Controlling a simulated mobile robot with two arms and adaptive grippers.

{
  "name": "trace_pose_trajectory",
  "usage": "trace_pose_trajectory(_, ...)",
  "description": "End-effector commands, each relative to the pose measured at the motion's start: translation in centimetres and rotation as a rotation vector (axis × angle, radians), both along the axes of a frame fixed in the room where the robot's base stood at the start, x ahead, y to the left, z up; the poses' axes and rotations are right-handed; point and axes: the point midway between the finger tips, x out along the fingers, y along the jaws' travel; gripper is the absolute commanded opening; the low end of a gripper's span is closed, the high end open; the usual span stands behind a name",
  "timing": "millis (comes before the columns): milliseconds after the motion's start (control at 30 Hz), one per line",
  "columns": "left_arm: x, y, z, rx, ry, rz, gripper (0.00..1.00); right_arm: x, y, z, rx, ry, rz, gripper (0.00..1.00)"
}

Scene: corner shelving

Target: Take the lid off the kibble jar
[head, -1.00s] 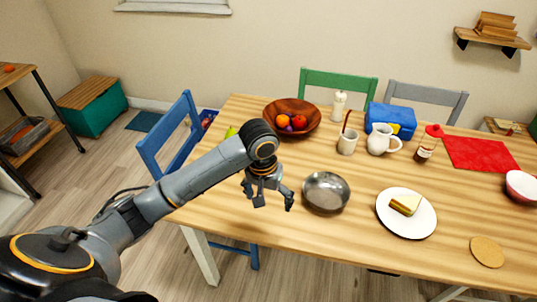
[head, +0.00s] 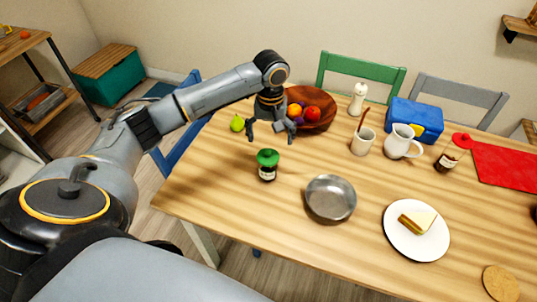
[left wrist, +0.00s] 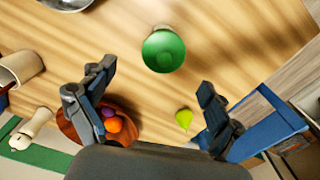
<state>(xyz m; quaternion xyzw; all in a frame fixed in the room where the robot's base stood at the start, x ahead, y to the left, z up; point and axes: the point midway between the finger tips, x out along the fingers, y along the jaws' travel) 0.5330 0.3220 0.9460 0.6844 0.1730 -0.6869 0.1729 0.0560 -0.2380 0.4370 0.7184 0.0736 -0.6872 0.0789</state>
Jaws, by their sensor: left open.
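In the left wrist view the green lid (left wrist: 163,50) is seen from above, beyond the fingertips, and hides most of the jar. My left gripper (head: 271,135) is open and empty, pointing down above the table behind the jar, apart from it. Its two spread fingers also frame the left wrist view (left wrist: 139,92). My right gripper is not in view.
A wooden fruit bowl (head: 322,124) and a green pear (head: 237,123) are near the left gripper. A metal bowl (head: 330,200) stands right of the jar.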

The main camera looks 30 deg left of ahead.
Motion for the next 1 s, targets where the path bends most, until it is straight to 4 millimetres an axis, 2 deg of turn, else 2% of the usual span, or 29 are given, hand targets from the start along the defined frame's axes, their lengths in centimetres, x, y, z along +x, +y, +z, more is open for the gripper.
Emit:
trace_pose_trajectory(200, -0.1, 0.3, -1.5, 0.002, 0.001, 0.000, 0.91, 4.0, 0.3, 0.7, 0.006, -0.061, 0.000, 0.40)
trace_pose_trajectory(300, -0.1, 0.7, -3.0, 0.002, 0.002, 0.001, 0.91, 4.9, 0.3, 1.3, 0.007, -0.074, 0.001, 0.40)
trace_pose_trajectory(500, -0.1, 0.7, -5.5, 0.001, 0.000, -0.001, 0.91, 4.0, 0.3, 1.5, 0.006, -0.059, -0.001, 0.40)
trace_pose_trajectory(767, 0.0, 0.7, -5.9, 0.001, -0.003, -0.002, 0.91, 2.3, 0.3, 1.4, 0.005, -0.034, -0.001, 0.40)
trace_pose_trajectory(1000, 0.0, 0.7, -5.8, 0.001, -0.002, -0.002, 0.44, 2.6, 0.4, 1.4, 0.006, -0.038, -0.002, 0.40)
